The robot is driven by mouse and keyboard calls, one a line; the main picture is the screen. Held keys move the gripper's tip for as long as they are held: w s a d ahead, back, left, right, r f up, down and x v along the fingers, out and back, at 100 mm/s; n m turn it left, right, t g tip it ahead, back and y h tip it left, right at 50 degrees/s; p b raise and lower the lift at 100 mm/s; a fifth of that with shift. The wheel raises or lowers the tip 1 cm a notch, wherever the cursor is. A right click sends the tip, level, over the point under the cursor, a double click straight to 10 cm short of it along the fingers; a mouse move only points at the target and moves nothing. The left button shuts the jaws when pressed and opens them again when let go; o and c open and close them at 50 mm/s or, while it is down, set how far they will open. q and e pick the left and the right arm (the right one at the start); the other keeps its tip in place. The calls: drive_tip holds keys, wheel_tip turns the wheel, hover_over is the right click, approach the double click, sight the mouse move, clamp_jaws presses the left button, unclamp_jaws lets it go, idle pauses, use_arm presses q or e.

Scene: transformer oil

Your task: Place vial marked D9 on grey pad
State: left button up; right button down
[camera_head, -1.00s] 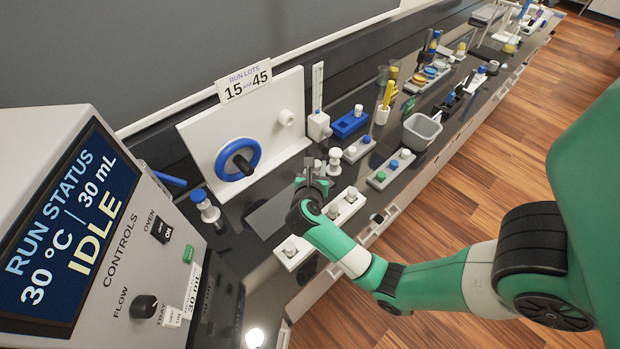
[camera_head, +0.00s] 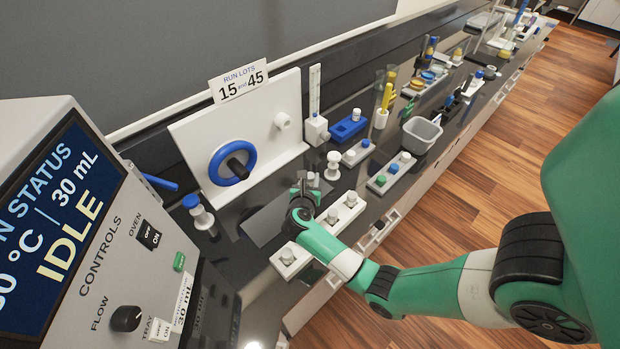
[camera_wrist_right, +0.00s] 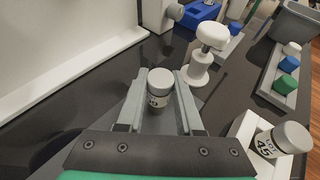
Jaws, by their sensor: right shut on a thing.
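My right gripper (camera_head: 308,183) is shut on a small vial with a pale grey cap. In the right wrist view the vial (camera_wrist_right: 158,90) sits upright between the two fingers (camera_wrist_right: 160,100). Its label is partly hidden; a 9 seems to show, but I cannot read it fully. The grey pad (camera_head: 258,226) lies flat on the dark bench, just left of my right gripper in the head view and partly covered by the gripper and arm. I cannot tell whether the vial touches the bench. My left gripper is not in view.
A white plunger-like post (camera_wrist_right: 200,68) stands close right of the fingers. A vial labelled 45 (camera_wrist_right: 283,140) sits in a white rack. White racks (camera_head: 290,260) stand in front, a panel with a blue wheel (camera_head: 233,162) behind, and the control box (camera_head: 70,230) at left.

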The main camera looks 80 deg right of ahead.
drive_tip(key=c, duration=0.6)
unclamp_jaws()
drive_tip(key=shift+o, duration=0.2)
drive_tip(key=shift+r, duration=0.1)
drive_tip(key=shift+a+r+p, duration=0.2)
drive_tip(key=shift+a+p, duration=0.1)
drive_tip(key=p+v, duration=0.2)
drive_tip(key=v, duration=0.9)
drive_tip(key=shift+a, duration=0.15)
drive_tip(key=shift+s, duration=0.1)
